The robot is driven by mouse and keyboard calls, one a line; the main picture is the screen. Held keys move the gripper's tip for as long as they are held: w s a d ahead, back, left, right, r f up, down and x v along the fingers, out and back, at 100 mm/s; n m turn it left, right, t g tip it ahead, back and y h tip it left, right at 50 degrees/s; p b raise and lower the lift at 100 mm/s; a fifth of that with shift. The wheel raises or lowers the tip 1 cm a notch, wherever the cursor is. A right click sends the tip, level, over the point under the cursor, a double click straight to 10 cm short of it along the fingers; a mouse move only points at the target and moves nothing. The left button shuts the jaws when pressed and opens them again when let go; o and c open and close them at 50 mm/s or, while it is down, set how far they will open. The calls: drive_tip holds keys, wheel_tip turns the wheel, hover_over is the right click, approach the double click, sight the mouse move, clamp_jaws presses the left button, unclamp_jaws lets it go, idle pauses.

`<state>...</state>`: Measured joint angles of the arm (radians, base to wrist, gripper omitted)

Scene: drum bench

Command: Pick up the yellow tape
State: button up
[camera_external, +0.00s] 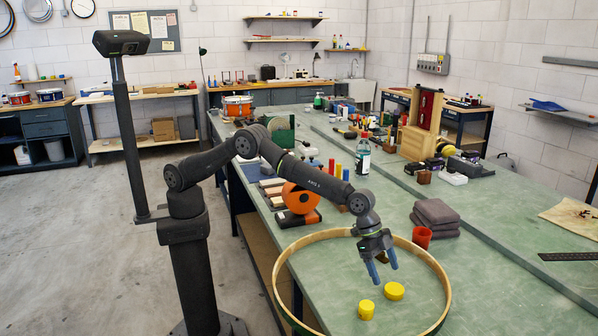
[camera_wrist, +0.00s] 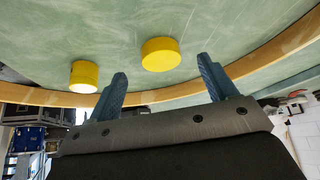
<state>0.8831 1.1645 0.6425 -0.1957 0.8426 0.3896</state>
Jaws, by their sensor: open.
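Two yellow round pieces lie on the green bench inside a wooden hoop (camera_external: 432,262). One is a wide, low yellow disc (camera_external: 393,291), and it also shows in the wrist view (camera_wrist: 161,54). The other is a narrower yellow cylinder (camera_external: 366,309) nearer the front, seen at the left in the wrist view (camera_wrist: 85,76). I cannot tell for sure which is the tape. My gripper (camera_external: 381,264) is above the hoop's inside, tilted downward, open and empty. In the wrist view the wide disc shows between its blue fingers (camera_wrist: 162,70), beyond the tips.
The hoop's rim surrounds the yellow pieces. A red cup (camera_external: 421,237) and folded grey cloths (camera_external: 436,213) stand beyond it. An orange reel (camera_external: 301,199) and a bottle (camera_external: 363,157) are farther back. The green bench top (camera_external: 500,290) right of the hoop is clear.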

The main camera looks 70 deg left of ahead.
sight(395, 289)
drive_tip(key=d+f, duration=0.1)
drive_tip(key=w+d+f, duration=0.1)
drive_tip(key=d, duration=0.1)
drive_tip(key=shift+f, duration=0.4)
drive_tip(key=shift+w+d+f, duration=0.15)
drive_tip(key=shift+d+f, duration=0.1)
drive_tip(key=shift+f, duration=0.25)
drive_tip(key=c, duration=1.1)
drive_tip(key=shift+o, duration=0.2)
